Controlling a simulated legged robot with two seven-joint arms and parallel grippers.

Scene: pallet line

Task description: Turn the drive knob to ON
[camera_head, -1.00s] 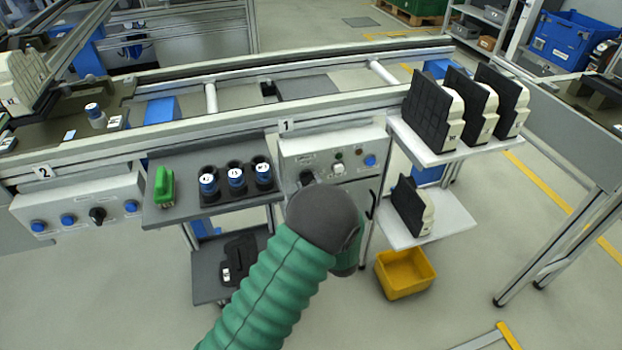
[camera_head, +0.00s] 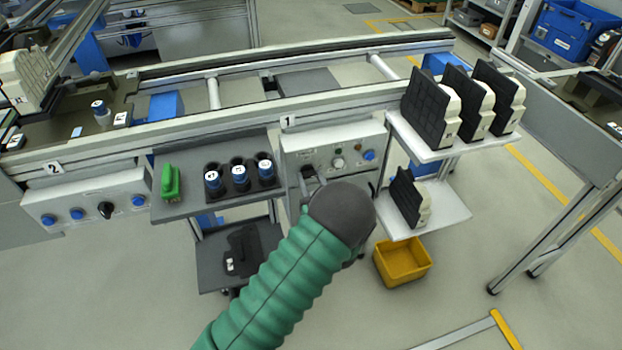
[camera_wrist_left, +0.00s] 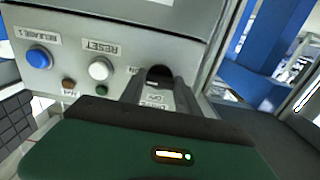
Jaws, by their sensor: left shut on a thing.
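The control panel (camera_head: 338,150) of station 1 is on the front of the line, with a white button, a blue button and small lamps. The black drive knob (camera_wrist_left: 160,73) is at the panel's left in the head view. My left gripper (camera_head: 309,184) reaches it from the front. In the wrist view the left gripper's fingers (camera_wrist_left: 159,88) lie on either side of the knob, shut on it. The knob's pointer and most of its label are hidden by the fingers. The white RESET button (camera_wrist_left: 101,69) and blue button (camera_wrist_left: 39,57) appear upside down. My right gripper is not in view.
A grey shelf (camera_head: 188,207) with blue-capped parts and a green part (camera_head: 170,183) is left of the panel. A second panel (camera_head: 82,200) has its own black knob. Shelves with black-faced units (camera_head: 432,105) are at right, above a yellow bin (camera_head: 402,262).

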